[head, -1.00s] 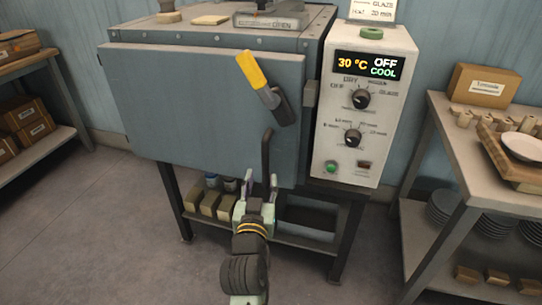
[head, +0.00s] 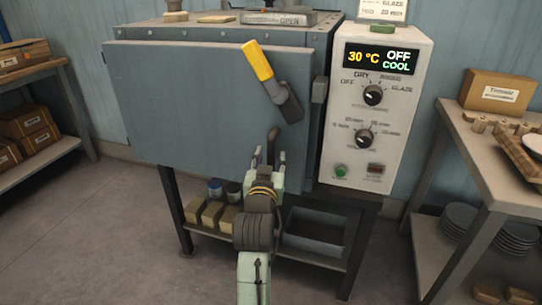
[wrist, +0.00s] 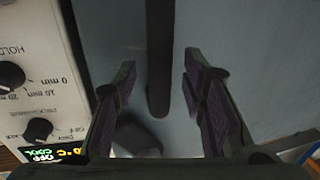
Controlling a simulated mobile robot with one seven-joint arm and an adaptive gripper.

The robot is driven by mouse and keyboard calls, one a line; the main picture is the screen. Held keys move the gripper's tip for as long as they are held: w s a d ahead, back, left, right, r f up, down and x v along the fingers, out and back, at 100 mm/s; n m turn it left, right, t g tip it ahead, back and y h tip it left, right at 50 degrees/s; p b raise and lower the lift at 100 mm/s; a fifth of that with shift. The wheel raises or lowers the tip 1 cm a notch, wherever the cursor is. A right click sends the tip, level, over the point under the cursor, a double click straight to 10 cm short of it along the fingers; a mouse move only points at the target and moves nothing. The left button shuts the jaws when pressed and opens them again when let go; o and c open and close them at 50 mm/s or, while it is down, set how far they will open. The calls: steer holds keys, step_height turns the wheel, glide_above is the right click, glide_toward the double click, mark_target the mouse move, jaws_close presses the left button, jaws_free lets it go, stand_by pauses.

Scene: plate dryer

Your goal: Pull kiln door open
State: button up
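The kiln door (head: 190,110) is a wide blue-grey panel on the kiln front; I see no clear gap at its edge. A latch lever with a yellow grip (head: 258,62) is near its upper right, tilted up and left. A dark bar handle (head: 273,136) is below it, and it also shows upright in the wrist view (wrist: 159,60). My gripper (head: 269,156) is open at the handle's lower part. In the wrist view, its fingers (wrist: 159,68) lie on either side of the bar with space on both sides. Contact is not visible.
The control box (head: 374,110) right of the door reads 30 °C, OFF, COOL. Under the kiln is a stand shelf (head: 270,248) with blocks, jars and a bin. Side shelves stand left (head: 40,75) and right (head: 480,150). The floor at left is clear.

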steer(key=shift+w+d, duration=0.1)
steer(key=shift+w, duration=0.7)
steer(key=shift+c, duration=0.3)
jaws_close()
